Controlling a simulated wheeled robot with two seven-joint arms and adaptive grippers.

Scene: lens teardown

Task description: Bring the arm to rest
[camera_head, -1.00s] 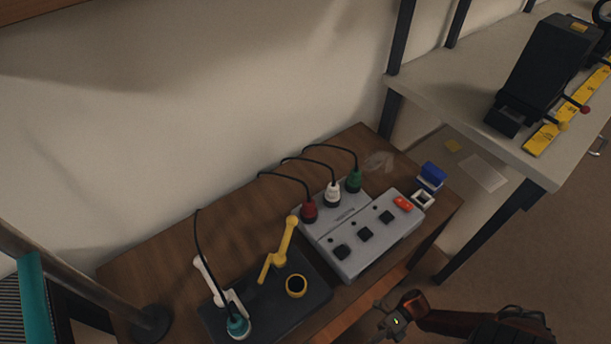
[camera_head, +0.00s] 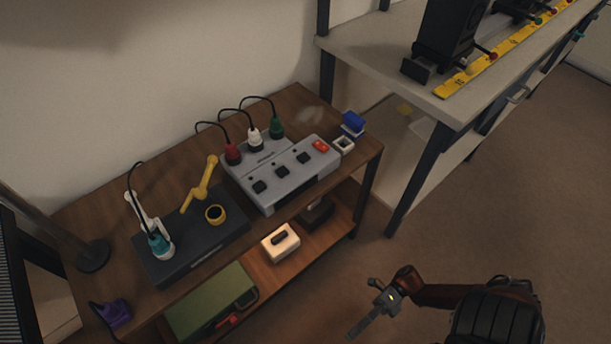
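My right arm comes in at the lower right, with a reddish-brown forearm. My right gripper (camera_head: 364,318) hangs over the bare floor, right of the wooden bench's lower shelf. It is apart from the bench and nothing shows held in it. Its grey fingers are small and dark, so whether they are open or shut is unclear. My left gripper is out of view.
A green case (camera_head: 210,300) and a white block (camera_head: 280,242) sit below. A pale table (camera_head: 375,50) stands behind. Floor around the gripper is clear.

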